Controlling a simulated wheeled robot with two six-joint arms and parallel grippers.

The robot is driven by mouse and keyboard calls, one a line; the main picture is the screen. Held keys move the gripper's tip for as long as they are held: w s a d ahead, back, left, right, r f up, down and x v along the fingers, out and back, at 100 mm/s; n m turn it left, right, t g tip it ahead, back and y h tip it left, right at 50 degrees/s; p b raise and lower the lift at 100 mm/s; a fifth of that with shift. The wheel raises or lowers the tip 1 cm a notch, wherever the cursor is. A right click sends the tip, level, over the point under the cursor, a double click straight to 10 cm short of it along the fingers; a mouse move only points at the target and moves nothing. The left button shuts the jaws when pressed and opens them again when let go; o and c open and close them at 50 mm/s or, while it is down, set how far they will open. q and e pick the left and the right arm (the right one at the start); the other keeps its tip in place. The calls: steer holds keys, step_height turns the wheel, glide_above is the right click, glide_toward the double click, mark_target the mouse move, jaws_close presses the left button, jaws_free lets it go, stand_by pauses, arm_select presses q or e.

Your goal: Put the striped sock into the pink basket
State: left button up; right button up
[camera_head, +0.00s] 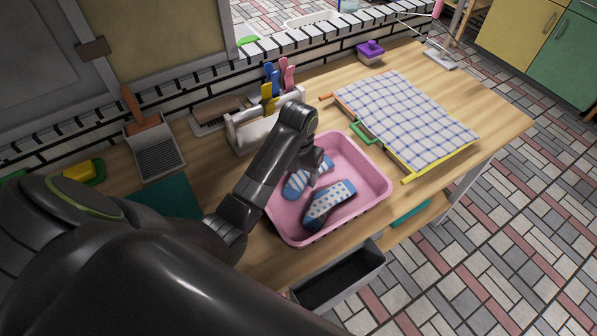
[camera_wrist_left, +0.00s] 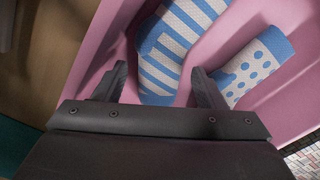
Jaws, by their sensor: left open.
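The pink basket (camera_head: 374,182) stands on the wooden counter and holds two socks. The blue-and-white striped sock (camera_head: 296,186) lies inside it, partly hidden by my left arm. A blue-and-white dotted sock (camera_head: 330,204) lies beside it in the basket. My left gripper (camera_head: 322,168) is over the basket, close above the striped sock. In the left wrist view my left gripper (camera_wrist_left: 160,85) is open and empty, with the striped sock (camera_wrist_left: 170,60) just beyond and between its fingers. The dotted sock (camera_wrist_left: 258,68) lies to the right there. My right gripper is not in view.
A checked cloth (camera_head: 405,115) lies over a rack right of the basket. A white caddy with colored pegs (camera_head: 262,125) stands behind it. A brush and dustpan (camera_head: 155,150) lie at left. A grey bin (camera_head: 340,276) is at the counter's front edge.

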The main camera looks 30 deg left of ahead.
mark_target(299, 179)
arm_select(q)
steer(key=shift+r, duration=0.1)
steer(key=shift+r+p, duration=0.5)
steer(key=shift+p, duration=0.1)
step_height(299, 179, up, 12)
steer(key=p, duration=1.1)
